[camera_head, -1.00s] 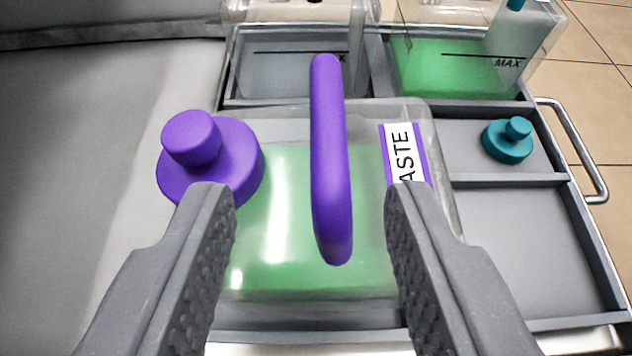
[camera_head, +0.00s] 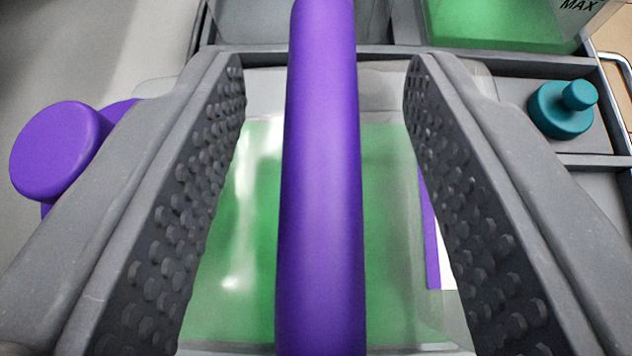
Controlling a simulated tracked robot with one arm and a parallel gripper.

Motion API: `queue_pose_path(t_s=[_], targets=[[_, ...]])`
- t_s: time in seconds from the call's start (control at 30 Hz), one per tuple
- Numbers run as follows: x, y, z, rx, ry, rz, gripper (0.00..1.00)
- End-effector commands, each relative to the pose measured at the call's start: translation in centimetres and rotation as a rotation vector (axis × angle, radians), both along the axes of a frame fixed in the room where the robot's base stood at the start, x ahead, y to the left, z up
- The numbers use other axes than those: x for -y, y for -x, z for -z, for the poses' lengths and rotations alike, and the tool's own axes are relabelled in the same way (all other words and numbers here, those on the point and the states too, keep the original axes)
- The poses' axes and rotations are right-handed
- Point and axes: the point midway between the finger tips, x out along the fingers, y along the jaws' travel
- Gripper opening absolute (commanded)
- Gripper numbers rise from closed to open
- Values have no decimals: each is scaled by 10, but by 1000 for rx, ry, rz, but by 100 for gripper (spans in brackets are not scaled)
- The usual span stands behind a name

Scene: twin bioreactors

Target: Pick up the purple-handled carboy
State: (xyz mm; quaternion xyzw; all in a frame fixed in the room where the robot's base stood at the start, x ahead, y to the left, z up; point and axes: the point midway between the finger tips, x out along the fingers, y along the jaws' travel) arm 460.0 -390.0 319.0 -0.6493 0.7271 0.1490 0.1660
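The purple-handled carboy is a clear container with green liquid (camera_head: 250,230), seen from above. Its thick purple handle (camera_head: 320,180) runs up the middle of the view. Its purple cap (camera_head: 58,150) is at the left, partly hidden behind my left finger. Its white and purple label is mostly hidden behind my right finger. My gripper (camera_head: 325,75) is open, with one finger on each side of the handle. A gap shows between the handle and each finger, so neither touches it.
The carboy sits in a grey compartmented tray (camera_head: 400,50). Another container with green liquid and a MAX mark (camera_head: 490,22) stands at the back right. A teal cap (camera_head: 562,108) lies in a compartment at the right. A metal rail (camera_head: 615,75) edges the right side.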

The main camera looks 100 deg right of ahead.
Motion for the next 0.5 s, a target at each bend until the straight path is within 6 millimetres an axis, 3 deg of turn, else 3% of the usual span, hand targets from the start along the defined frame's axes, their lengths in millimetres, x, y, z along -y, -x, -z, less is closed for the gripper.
queue_pose_path(t_s=[0.2, 0.23, 0.37, 0.5], targets=[[0, 0, 0, 0, 0, -1, 40], [0, 0, 0, 0, 0, -1, 37], [0, 0, 0, 0, 0, -1, 1], [0, 0, 0, 0, 0, -1, 0]])
